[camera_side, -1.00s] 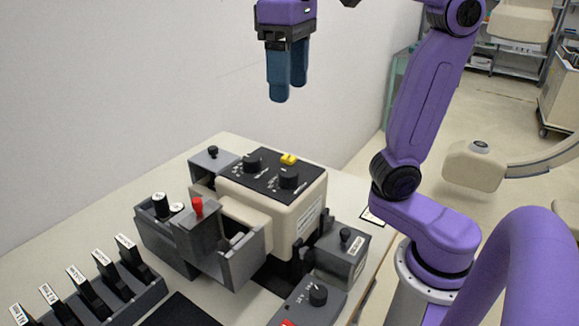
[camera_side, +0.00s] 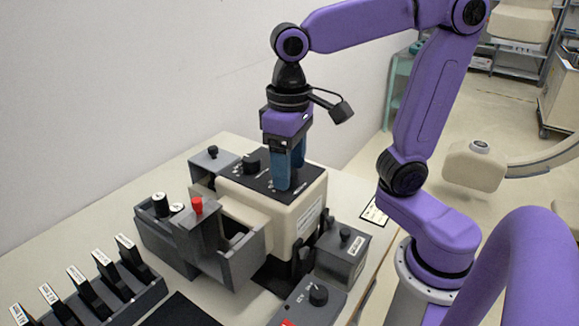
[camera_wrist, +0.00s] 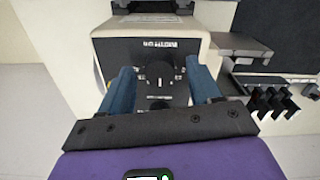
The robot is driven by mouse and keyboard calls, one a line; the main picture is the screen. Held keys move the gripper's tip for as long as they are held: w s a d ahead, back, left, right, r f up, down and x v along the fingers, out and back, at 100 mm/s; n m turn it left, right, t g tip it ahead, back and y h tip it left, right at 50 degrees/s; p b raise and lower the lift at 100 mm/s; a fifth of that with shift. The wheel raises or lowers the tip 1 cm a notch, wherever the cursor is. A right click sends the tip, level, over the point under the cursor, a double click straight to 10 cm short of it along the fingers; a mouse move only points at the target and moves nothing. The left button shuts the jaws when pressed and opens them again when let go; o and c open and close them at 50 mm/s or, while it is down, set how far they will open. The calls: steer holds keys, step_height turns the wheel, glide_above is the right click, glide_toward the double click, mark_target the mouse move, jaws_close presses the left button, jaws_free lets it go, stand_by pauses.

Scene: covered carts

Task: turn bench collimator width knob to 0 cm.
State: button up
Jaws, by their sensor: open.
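The cream collimator box (camera_side: 303,209) has a black top panel (camera_side: 234,170) with two black knobs. The far-left knob (camera_side: 251,164) stands clear of my gripper. My gripper (camera_side: 286,184) points straight down over the nearer right knob and hides it in the side view. In the wrist view that black knob (camera_wrist: 160,72), with a white pointer mark, sits between the two blue fingers. The fingers are open, with a gap showing on each side of the knob. The panel lettering is too small to read, so I cannot tell which knob is the width knob.
Grey units with black knobs stand to the right (camera_side: 343,254) and at the front (camera_side: 316,297). A rack of labelled black slabs (camera_side: 93,290) is at front left. A wall runs behind.

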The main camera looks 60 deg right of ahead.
steer(key=shift+f, duration=0.55)
steer(key=c, duration=1)
steer(key=shift+c, duration=0.2)
